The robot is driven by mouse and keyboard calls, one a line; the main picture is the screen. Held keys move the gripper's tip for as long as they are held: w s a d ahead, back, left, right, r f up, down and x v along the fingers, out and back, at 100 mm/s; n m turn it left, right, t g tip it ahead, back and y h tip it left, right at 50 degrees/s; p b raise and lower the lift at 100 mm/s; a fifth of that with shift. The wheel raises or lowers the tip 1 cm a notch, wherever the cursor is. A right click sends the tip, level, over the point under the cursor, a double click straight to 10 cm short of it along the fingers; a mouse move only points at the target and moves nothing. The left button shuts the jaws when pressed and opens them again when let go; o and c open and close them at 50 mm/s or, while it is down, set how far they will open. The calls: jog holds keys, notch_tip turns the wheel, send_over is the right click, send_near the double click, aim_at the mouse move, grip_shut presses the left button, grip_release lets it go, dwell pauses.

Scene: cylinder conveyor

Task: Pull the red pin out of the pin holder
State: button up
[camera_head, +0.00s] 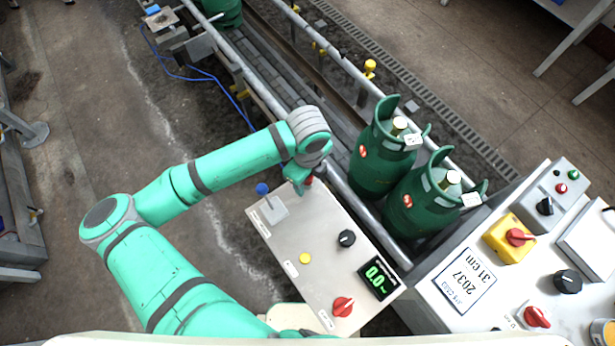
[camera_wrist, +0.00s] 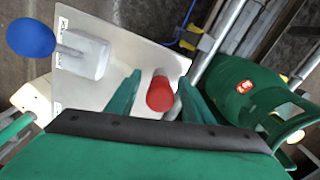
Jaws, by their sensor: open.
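The red pin (camera_wrist: 160,95) stands out from the top of a pale metal control box (camera_wrist: 105,90), with a short pale base at its far end. In the head view, only a bit of the red pin (camera_head: 309,181) shows beside my gripper (camera_head: 298,180). In the wrist view, my green gripper (camera_wrist: 159,84) is open, with one finger on each side of the pin. Gaps show between the pin and both fingers. The pin holder is mostly hidden, and I cannot make out its shape.
A blue-knobbed lever (camera_wrist: 32,38) stands close to my gripper on the box. Two green gas cylinders (camera_head: 380,160) (camera_head: 422,205) stand on the conveyor to the right. The box also carries a black knob (camera_head: 347,238), a red knob (camera_head: 343,306) and a display (camera_head: 378,279).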

grip_shut()
jog(key=shift+r, duration=0.25)
jog(key=shift+r, duration=0.55)
jog(key=shift+r, duration=0.1)
jog(key=shift+w+r, duration=0.1)
jog(key=shift+r, duration=0.6)
jog(key=shift+r, duration=0.15)
